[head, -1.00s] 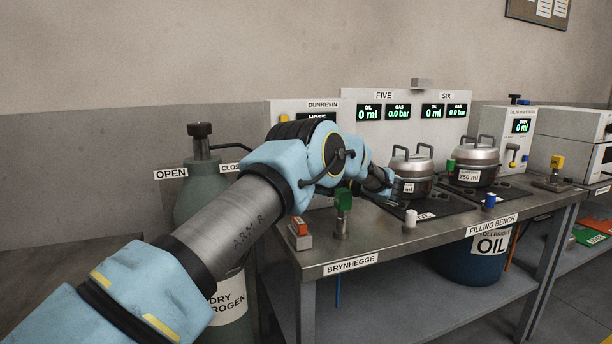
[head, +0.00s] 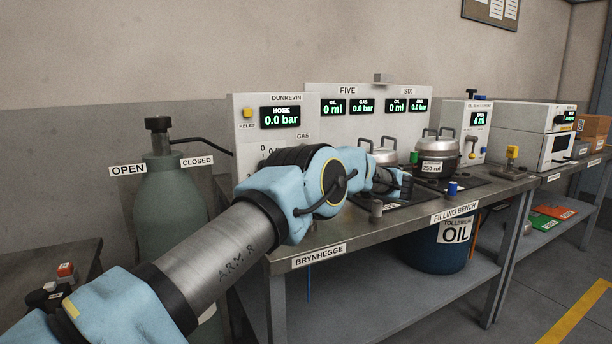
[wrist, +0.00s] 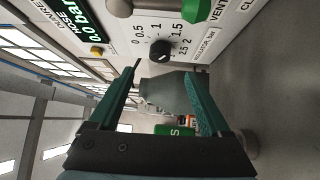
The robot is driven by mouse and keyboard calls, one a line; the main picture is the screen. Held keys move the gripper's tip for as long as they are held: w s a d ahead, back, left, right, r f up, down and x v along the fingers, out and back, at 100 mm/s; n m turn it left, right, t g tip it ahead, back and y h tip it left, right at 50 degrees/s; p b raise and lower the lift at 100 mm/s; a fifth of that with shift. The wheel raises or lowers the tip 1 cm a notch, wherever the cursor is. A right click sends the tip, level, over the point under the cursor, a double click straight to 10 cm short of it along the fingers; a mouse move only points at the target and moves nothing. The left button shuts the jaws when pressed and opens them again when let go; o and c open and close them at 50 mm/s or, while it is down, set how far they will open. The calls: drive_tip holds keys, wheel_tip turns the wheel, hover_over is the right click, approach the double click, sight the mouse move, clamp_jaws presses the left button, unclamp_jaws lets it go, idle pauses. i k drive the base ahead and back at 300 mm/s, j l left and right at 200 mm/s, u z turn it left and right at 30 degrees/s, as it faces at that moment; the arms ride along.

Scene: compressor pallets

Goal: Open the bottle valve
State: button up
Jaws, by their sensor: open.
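The grey-green gas bottle (head: 168,205) stands upright at the left in the head view, behind my arm. Its black valve handwheel (head: 158,124) sits on top, between the OPEN label (head: 128,169) and the CLOSED label (head: 197,161). My arm hides the bottle's lower part. My gripper (head: 402,185) is over the bench, well to the right of the bottle and apart from its valve. In the wrist view my gripper (wrist: 163,78) has its teal fingers apart. The valve handwheel cannot be made out there.
A blue oil drum (head: 420,250) stands below. A side table (head: 30,258) is at lower left.

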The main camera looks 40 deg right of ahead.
sight(158, 124)
drive_tip(key=k+l, duration=0.8)
drive_tip(key=l, duration=0.1)
